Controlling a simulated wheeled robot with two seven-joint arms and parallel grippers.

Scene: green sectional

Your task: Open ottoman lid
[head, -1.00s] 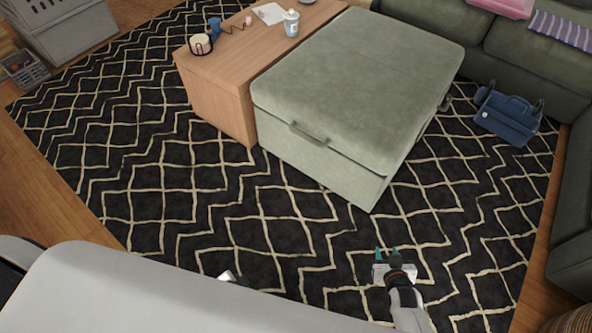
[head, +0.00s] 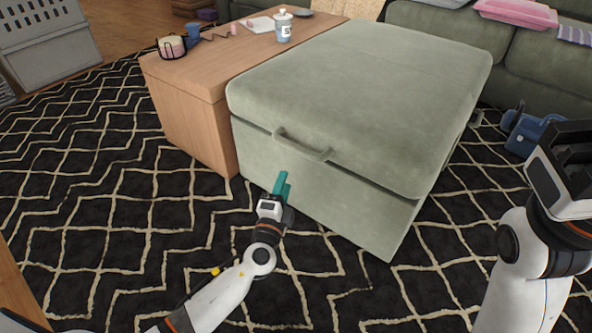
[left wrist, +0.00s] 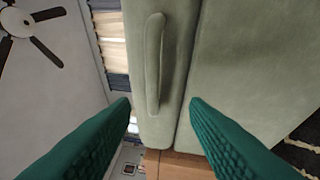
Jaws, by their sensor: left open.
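The grey-green ottoman (head: 320,205) stands on the rug with its lid (head: 365,95) down. A padded loop handle (head: 303,147) is on the lid's front edge. My left gripper (head: 282,184) is open, in front of the ottoman and just below the handle in the head view. In the left wrist view the handle (left wrist: 155,65) shows sideways, ahead of and between the two teal fingers (left wrist: 158,106), not gripped. The seam between lid and base shows there too. My right arm is at the right edge of the head view; its fingers do not show.
A wooden table (head: 215,85) adjoins the ottoman's left side, with a jar (head: 283,27), a mug and small items on it. A green sofa (head: 440,45) stands behind. A blue bag (head: 530,130) lies to the right. The patterned rug (head: 110,190) at left is clear.

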